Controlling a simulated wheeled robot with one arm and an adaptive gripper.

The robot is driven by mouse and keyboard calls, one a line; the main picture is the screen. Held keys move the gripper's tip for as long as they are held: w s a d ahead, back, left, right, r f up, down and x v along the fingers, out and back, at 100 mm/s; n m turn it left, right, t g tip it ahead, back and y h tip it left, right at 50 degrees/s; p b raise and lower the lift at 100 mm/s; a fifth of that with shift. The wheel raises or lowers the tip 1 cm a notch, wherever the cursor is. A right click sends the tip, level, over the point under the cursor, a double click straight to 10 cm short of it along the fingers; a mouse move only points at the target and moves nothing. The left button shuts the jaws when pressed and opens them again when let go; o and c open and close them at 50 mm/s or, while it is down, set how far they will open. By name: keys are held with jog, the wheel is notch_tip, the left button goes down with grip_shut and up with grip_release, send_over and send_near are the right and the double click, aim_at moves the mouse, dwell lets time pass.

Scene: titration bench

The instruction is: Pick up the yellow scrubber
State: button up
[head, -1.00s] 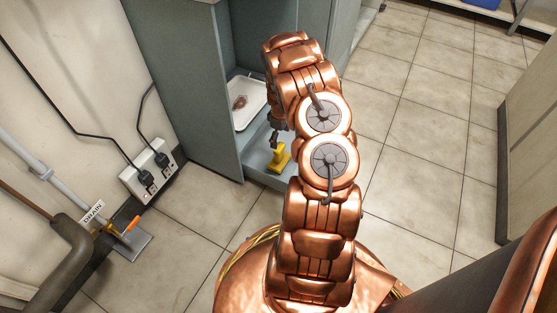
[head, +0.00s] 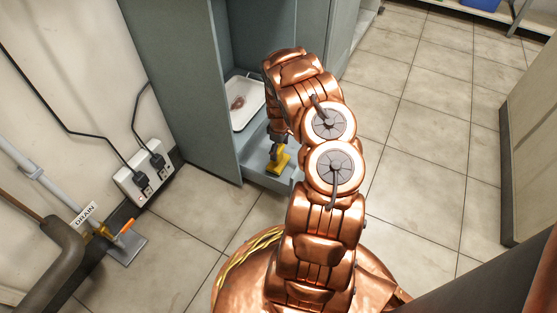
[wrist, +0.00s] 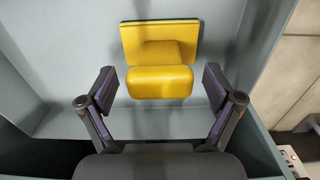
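The yellow scrubber (head: 281,163) sits on the floor of the grey cabinet, near its front edge. In the wrist view the scrubber (wrist: 160,83) shows a rounded handle in front of a flat yellow plate. My gripper (wrist: 160,86) is open, with one dark finger on each side of the handle's near part. A gap shows between each finger pad and the scrubber. In the head view my gripper (head: 277,150) is right at the scrubber and hides its upper part.
A white tray (head: 240,122) with a brown item (head: 238,103) lies deeper in the cabinet. The cabinet's side panel (head: 185,80) stands left of my arm. A wall outlet (head: 146,178) and a drain pipe (head: 60,190) are at the left. Tiled floor is clear at the right.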

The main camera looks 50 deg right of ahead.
jog(key=c, duration=1.4)
jog(key=shift+r+p, duration=2.1)
jog(key=shift+r, duration=2.9)
jog(key=shift+c, duration=0.2)
